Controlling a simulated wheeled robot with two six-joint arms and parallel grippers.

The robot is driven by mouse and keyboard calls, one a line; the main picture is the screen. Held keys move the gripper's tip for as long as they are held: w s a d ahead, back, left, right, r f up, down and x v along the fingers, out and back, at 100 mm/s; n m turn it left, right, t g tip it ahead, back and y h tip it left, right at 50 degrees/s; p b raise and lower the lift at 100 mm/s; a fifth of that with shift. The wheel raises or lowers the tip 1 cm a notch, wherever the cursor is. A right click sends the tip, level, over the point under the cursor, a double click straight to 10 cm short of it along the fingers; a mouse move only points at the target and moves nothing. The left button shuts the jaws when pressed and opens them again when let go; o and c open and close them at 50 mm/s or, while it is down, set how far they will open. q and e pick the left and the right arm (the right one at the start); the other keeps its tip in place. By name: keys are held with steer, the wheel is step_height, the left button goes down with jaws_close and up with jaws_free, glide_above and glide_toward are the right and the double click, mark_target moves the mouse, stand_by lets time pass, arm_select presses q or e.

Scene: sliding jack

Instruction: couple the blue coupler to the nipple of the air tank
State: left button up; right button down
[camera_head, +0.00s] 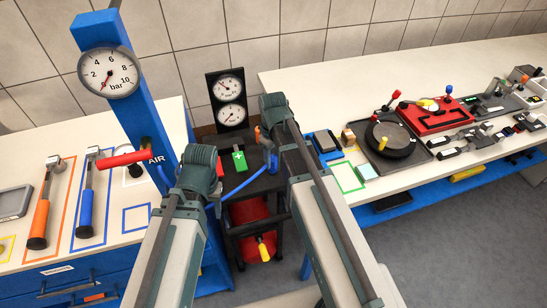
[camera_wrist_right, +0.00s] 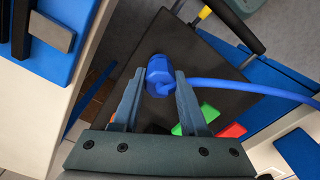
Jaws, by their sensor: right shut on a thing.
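The blue coupler (camera_wrist_right: 160,72) sits between the fingertips of my right gripper (camera_wrist_right: 159,82), which is shut on it over the black cart top. A blue hose (camera_wrist_right: 245,87) runs from the coupler to the right in the right wrist view. In the head view my right gripper (camera_head: 268,138) is above the cart, and its fingers are partly hidden by the arm. The red air tank (camera_head: 250,222) lies on the cart's lower level. I cannot make out its nipple. My left gripper (camera_head: 212,168) is left of the cart; its fingers are hidden behind its own wrist.
The black cart (camera_head: 262,186) carries a green block (camera_head: 239,160) and a two-dial gauge panel (camera_head: 230,100). A blue post (camera_head: 135,110) with a pressure gauge (camera_head: 108,73) stands left. Benches with tools flank the cart; a black tyre-like disc (camera_head: 390,139) lies on the right bench.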

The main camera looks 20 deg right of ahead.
mark_target(274, 159)
arm_select(q)
steer(key=shift+s+f, duration=0.4)
steer(key=shift+s, duration=0.05)
arm_select(e)
steer(key=shift+c, duration=1.8)
jaws_free()
steer(key=shift+s+d+f, duration=0.15)
steer(key=shift+s+f, duration=0.05)
steer(key=shift+f, duration=0.2)
arm_select(q)
steer(key=shift+r, duration=0.15)
arm_select(e)
steer(key=shift+r, duration=0.1)
steer(key=shift+w+a+r+p, duration=0.2)
steer(key=shift+r+p, duration=0.2)
steer(key=shift+p, duration=0.15)
steer(key=shift+w+a+r+p, duration=0.1)
steer(key=shift+w+r+p, duration=0.05)
steer(key=shift+r+p, duration=0.3)
steer(key=r+p, duration=0.7)
steer(key=shift+s+d, duration=0.3)
steer(key=shift+s, duration=0.1)
arm_select(q)
step_height(274, 159, up, 8)
steer(key=d, duration=0.1)
steer(key=shift+w+d+r, duration=0.15)
steer(key=shift+w+r, duration=0.1)
steer(key=shift+w, duration=0.15)
arm_select(e)
steer(key=shift+f, duration=0.1)
